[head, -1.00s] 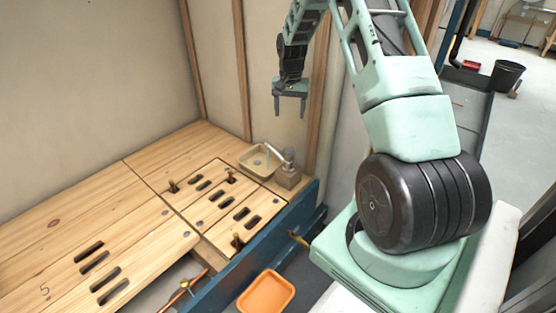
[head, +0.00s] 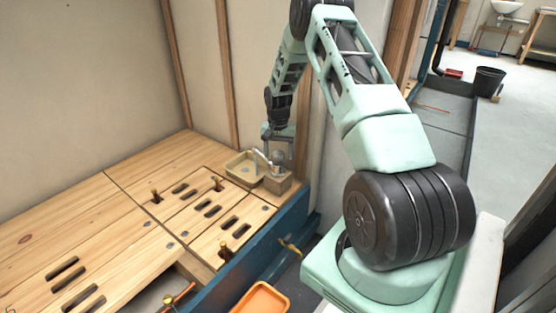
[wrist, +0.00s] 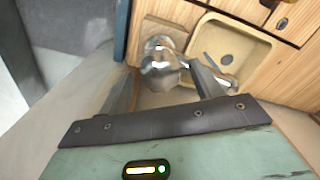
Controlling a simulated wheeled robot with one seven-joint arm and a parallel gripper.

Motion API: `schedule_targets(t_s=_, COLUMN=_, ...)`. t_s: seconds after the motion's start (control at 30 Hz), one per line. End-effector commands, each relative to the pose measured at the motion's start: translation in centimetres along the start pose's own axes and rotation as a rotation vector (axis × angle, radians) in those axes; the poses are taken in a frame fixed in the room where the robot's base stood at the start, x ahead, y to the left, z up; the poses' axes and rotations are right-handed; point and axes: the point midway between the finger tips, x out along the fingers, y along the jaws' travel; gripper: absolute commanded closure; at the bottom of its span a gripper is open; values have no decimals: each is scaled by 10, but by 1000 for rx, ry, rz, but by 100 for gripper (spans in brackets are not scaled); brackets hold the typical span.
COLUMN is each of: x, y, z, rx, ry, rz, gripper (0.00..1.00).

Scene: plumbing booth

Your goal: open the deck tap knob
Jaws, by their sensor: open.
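The deck tap has a shiny rounded metal knob (wrist: 160,66) on top and a thin spout (wrist: 212,68) reaching over a small beige basin (wrist: 255,50). In the head view the tap knob (head: 278,158) stands on a wooden block (head: 279,183) at the deck's back right corner. My gripper (wrist: 162,88) is open, with one finger on each side of the knob in the wrist view. I cannot tell whether either finger touches it. In the head view my gripper (head: 276,160) points down over the tap and partly hides it.
The wooden deck (head: 90,215) has slots and several brass-coloured valves, one of them (head: 224,250) near the front edge. A blue beam (head: 255,245) runs along that edge. An orange tray (head: 262,298) lies below. Walls stand close behind the tap.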

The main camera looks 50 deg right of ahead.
Motion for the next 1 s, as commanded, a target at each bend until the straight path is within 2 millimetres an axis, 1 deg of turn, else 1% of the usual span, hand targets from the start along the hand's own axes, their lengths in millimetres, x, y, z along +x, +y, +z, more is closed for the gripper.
schedule_targets(t_s=0.03, x=7, y=0, z=0, rx=0, ry=0, rz=0, gripper=35)
schedule_targets(t_s=0.13, x=12, y=0, z=0, rx=-1, ry=1, rz=0, gripper=35)
schedule_targets(t_s=0.47, x=14, y=0, z=0, rx=-1, ry=2, rz=-1, gripper=35)
schedule_targets(t_s=0.57, x=14, y=0, z=0, rx=-1, ry=1, rz=-1, gripper=60)
schedule_targets(t_s=0.6, x=14, y=0, z=0, rx=-1, ry=1, rz=-1, gripper=71)
schedule_targets(t_s=0.63, x=14, y=0, z=0, rx=-1, ry=1, rz=-1, gripper=79)
schedule_targets(t_s=0.87, x=11, y=0, z=0, rx=-25, ry=0, rz=0, gripper=80)
schedule_targets(t_s=1.0, x=7, y=0, z=0, rx=-122, ry=-1, rz=1, gripper=80)
